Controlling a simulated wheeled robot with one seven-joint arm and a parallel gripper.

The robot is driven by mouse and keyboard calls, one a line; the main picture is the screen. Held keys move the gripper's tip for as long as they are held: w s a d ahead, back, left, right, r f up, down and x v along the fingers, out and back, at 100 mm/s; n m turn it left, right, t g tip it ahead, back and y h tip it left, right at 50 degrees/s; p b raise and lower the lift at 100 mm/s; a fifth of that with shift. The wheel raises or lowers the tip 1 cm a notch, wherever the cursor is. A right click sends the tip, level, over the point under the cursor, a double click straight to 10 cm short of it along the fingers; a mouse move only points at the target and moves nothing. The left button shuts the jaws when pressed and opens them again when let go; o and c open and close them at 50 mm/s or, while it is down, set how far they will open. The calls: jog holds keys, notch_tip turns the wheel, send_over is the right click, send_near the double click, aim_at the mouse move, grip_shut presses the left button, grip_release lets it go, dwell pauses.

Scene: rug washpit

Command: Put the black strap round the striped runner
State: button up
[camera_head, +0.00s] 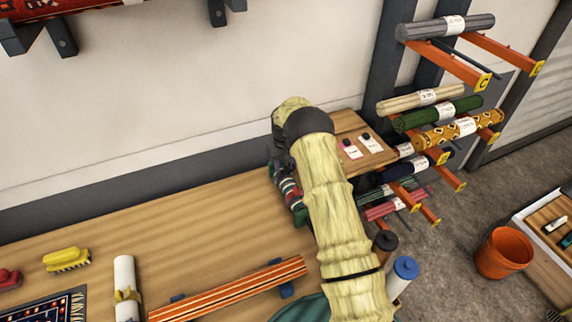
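A long runner with orange, red and pale stripes (230,290) lies slantwise on blue supports (286,290) on the wooden table. My arm, in a pale yellow sleeve, reaches up from the lower right. My gripper (278,168) is mostly hidden behind the arm's end, beyond the runner's upper right end and apart from it. Its fingers cannot be made out. A rolled piece with red, white and green bands (288,188) shows beside it, partly hidden; I cannot tell if they touch. I cannot make out a black strap.
A white roll with a yellow tie (125,285), a yellow brush (67,259) and a patterned rug (45,311) lie at the left. Spools (404,268) stand at the right edge. A rack (455,66) holds rolls. An orange bucket (504,253) stands right. The table's back middle is clear.

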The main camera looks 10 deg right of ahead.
jog(key=shift+s+d+r, duration=0.1)
jog(key=shift+r, duration=0.4)
notch_tip(320, 180, up, 16)
jog(key=b, duration=0.4)
jog(key=shift+r, duration=0.25)
jog(key=s+f+m+t, duration=0.1)
jog(key=s+m+t, duration=0.1)
jog(key=s, duration=3.3)
jog(key=shift+s+d+f+t, duration=0.15)
jog(key=shift+d+f+t, duration=0.05)
jog(key=shift+t, duration=0.1)
